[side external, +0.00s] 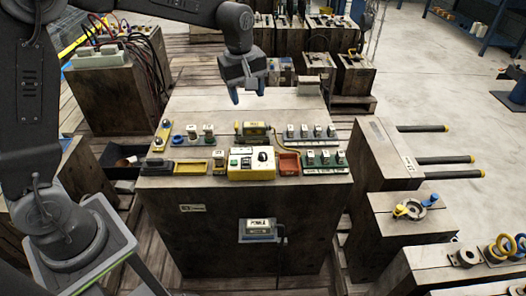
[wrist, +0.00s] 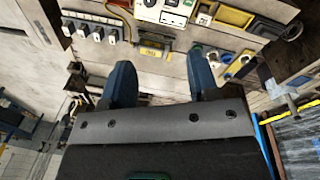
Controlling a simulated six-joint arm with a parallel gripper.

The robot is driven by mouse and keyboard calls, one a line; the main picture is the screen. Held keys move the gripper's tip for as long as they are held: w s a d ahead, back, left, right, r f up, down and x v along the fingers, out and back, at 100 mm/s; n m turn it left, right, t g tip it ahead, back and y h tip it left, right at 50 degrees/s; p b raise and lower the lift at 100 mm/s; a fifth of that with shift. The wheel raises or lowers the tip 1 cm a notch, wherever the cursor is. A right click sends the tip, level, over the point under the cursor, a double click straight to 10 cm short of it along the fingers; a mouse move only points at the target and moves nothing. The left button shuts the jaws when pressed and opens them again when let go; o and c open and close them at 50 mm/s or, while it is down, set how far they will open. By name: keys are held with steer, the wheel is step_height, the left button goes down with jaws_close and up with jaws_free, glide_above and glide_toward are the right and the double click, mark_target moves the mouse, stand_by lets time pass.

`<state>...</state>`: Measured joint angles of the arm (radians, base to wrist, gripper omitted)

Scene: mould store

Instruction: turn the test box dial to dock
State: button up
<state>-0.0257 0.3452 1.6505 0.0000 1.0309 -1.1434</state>
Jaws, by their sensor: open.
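The test box (side external: 251,165) is a yellow box with a white panel, standing on the wooden block's top in the side view. Its black dial (side external: 262,156) sits at the upper right of the panel; the markings are too small to read. In the wrist view the test box (wrist: 165,10) is cut off by the top edge, and I cannot make out the dial's setting there. My gripper (side external: 248,97) hangs above the far part of the block, behind and above the test box. Its blue fingers (wrist: 165,85) are apart with nothing between them.
A yellow device (side external: 254,128) with a cable stands behind the test box. An orange-red tray (side external: 288,164) and a yellow tray (side external: 190,168) flank it. Rows of switch blocks (side external: 320,161) lie to the right.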

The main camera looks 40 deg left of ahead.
mark_target(263, 154)
steer(key=w+f+n, duration=0.1)
steer(key=w+f, duration=0.1)
steer(key=f, duration=0.6)
steer(key=w+f+n+g, duration=0.1)
steer(key=w+f+n, duration=0.1)
steer(key=f, duration=0.6)
steer(key=w+f+n, duration=0.2)
steer(key=f, duration=0.6)
steer(key=shift+w+a+f+g, duration=0.15)
steer(key=shift+w+a+g, duration=0.1)
steer(key=shift+a+g, duration=0.1)
steer(key=shift+c, duration=0.5)
steer(key=c, duration=0.8)
steer(key=shift+c, duration=0.2)
